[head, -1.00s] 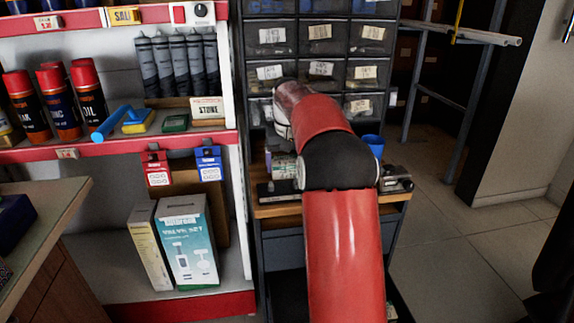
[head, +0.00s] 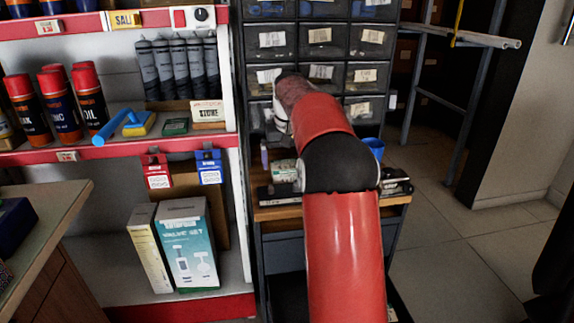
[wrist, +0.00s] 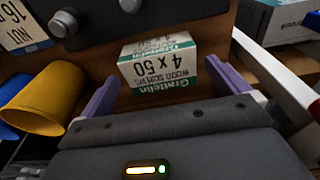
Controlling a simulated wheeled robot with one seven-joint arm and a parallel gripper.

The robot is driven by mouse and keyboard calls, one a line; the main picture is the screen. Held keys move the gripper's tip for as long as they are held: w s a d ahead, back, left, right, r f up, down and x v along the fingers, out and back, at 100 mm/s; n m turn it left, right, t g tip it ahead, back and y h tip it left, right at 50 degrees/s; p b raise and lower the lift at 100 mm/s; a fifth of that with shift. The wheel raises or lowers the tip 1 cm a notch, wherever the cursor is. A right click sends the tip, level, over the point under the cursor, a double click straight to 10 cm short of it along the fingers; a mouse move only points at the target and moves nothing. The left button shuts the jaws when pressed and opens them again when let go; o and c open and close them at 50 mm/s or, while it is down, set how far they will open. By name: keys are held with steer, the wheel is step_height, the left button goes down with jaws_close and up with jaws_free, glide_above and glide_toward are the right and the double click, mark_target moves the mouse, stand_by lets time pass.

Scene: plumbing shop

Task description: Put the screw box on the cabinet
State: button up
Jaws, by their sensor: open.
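The screw box (wrist: 160,66) is small and white with green bands and the print "4 x 50 wood screws". In the wrist view it sits against a brown surface, between and just beyond the purple fingers of my gripper (wrist: 162,88). The fingers are spread, one at each side of the box, and I cannot tell if either touches it. In the head view my red arm hides the gripper. A small green-and-white box (head: 284,171) shows left of the arm; I cannot tell if it is the same one. A dark cabinet of small labelled drawers (head: 320,55) stands behind the wood-topped unit (head: 278,212).
A yellow cup (wrist: 45,98) lies left of my gripper in the wrist view, near a dark bar with knobs (wrist: 120,22). In the head view a blue cup (head: 374,147) stands right of my arm. A red-edged shelf (head: 110,150) with cans and boxes stands at left.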

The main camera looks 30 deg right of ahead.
mark_target(288, 167)
step_height(288, 167, up, 8)
steer(key=s+r+p, duration=0.1)
steer(key=p, duration=0.1)
steer(key=s+a+r+n+t, duration=0.1)
steer(key=s+a+r, duration=0.3)
steer(key=s+a, duration=0.45)
steer(key=s+a+f+t, duration=0.1)
steer(key=s+a+f, duration=0.2)
steer(key=s, duration=0.5)
steer(key=s+a+f+n+t, duration=0.1)
steer(key=s+a+f, duration=0.2)
steer(key=s+f, duration=0.3)
steer(key=s+a+f+n, duration=0.1)
steer(key=s+a+f, duration=0.2)
steer(key=s, duration=0.8)
steer(key=shift+s+a+f+t, duration=0.25)
steer(key=shift+f+t, duration=0.15)
steer(key=shift+f, duration=0.25)
